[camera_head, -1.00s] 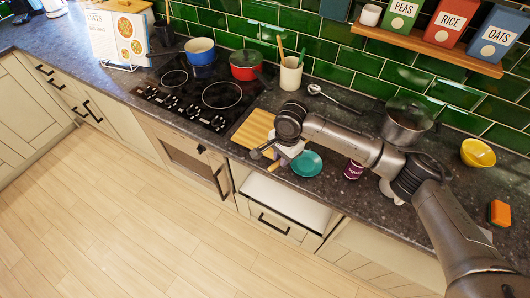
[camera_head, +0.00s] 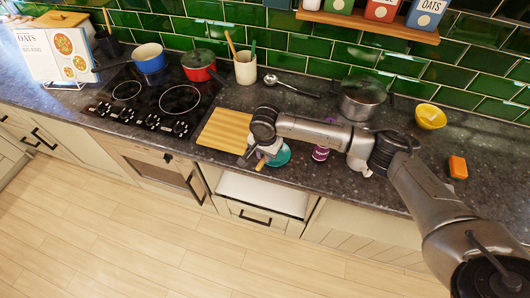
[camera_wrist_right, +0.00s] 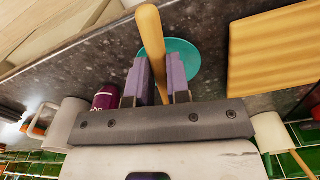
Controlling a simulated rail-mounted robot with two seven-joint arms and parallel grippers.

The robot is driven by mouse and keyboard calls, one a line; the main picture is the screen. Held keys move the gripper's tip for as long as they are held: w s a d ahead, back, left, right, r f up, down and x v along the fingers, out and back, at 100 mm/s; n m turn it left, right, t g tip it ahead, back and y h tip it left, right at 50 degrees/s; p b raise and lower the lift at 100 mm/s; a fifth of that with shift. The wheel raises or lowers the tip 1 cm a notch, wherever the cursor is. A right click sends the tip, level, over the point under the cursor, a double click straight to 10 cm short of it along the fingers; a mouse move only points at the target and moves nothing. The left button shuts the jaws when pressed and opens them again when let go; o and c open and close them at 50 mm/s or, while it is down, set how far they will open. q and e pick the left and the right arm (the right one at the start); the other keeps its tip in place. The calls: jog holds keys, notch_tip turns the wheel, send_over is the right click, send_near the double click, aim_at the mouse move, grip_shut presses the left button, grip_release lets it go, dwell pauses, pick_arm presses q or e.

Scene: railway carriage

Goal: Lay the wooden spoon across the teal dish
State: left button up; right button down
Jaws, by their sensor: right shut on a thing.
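My right gripper (camera_head: 258,158) is over the counter beside the teal dish (camera_head: 283,156), between it and the cutting board. In the right wrist view the gripper (camera_wrist_right: 160,82) is shut on the wooden spoon (camera_wrist_right: 151,40), whose pale stick-like length runs up between the fingers. The spoon's small end (camera_head: 261,164) shows below the gripper in the head view. In the wrist view the dish (camera_wrist_right: 184,60) lies behind the spoon, which overlaps its left part; I cannot tell whether they touch. The gripper partly hides the dish in the head view. My left gripper is not in view.
A wooden cutting board (camera_head: 223,130) lies to the left of the dish. A purple-labelled container (camera_head: 321,152) stands to its right. Further back are a utensil crock (camera_head: 245,68), a metal ladle (camera_head: 290,87) and a steel pot (camera_head: 361,100). The counter's front edge is close to the dish.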

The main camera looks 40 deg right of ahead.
jog(key=shift+r+p, duration=0.25)
jog(key=shift+p, duration=0.05)
jog(key=shift+f+b, duration=0.5)
jog(key=shift+f, duration=2.75)
jog(key=c, duration=1)
grip_release()
jog(key=shift+r+p, duration=0.4)
jog(key=shift+r, duration=2.05)
